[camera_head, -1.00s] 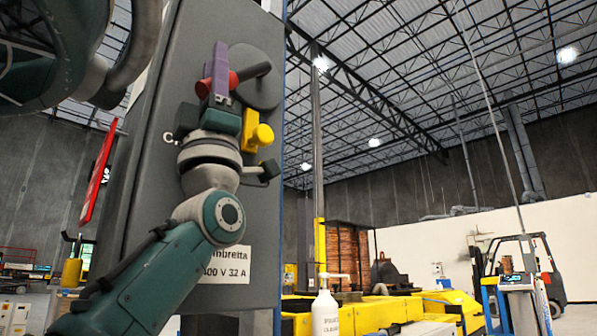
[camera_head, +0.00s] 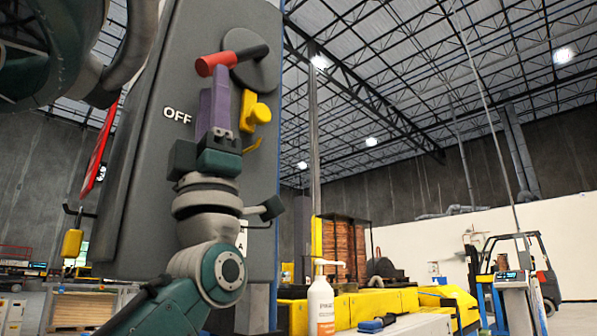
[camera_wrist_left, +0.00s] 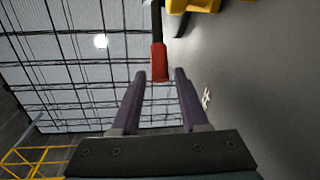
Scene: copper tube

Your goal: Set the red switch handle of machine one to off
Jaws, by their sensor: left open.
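The switch handle (camera_head: 232,58), with a red end and black shaft, sticks out leftward from a round dark plate (camera_head: 262,62) on the grey machine cabinet. Its red end points left, above the white OFF label (camera_head: 177,115). My left gripper (camera_head: 214,90), with purple fingers, points up just below the red end, open and empty. In the left wrist view the red end (camera_wrist_left: 159,62) lies just beyond the gap between the open fingertips (camera_wrist_left: 160,76); I see no grip on it. My right gripper is not in view.
A yellow part (camera_head: 255,112) juts from the cabinet right of my left gripper. A red sign (camera_head: 98,150) hangs at the cabinet's left. A white pump bottle (camera_head: 321,300) stands lower right. A forklift (camera_head: 525,270) is far right.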

